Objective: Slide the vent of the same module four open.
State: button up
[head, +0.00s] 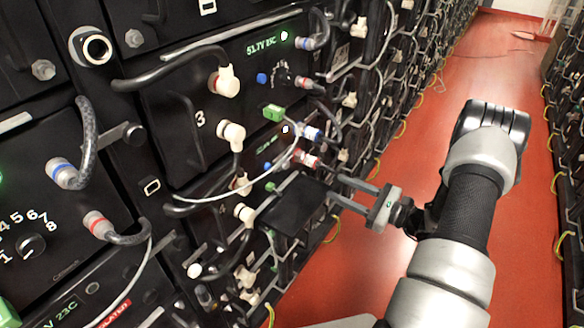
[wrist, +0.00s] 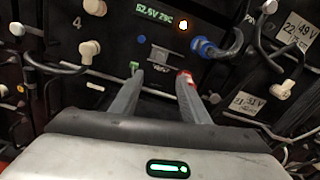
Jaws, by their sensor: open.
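Module four (wrist: 108,28), a black unit marked 4, faces me in the wrist view. Its green display reads about 52.5V 25C, beside an orange light. Below the display is a small dark piece with pale lines (wrist: 160,54); it may be the vent, and I cannot tell how far it is slid. In the head view module four (head: 222,210) lies below module 3, partly hidden by cables. My gripper (wrist: 160,78) is open and empty, its fingertips just below that piece, on either side. In the head view my gripper (head: 333,188) reaches the rack from the right.
A green plug (wrist: 134,66) is by the left fingertip and a red-ringed connector (wrist: 187,76) by the right one. A blue-ringed cable (wrist: 208,47) curves to the right. A black flat panel (head: 298,203) shows beside the fingers.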

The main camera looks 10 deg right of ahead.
aim_at(288, 165)
jog(key=b+x, duration=0.1)
jog(key=x, duration=1.5)
jog(key=shift+w+a, duration=0.2)
jog(key=shift+a, duration=0.1)
jog(key=shift+c, duration=0.3)
grip_shut()
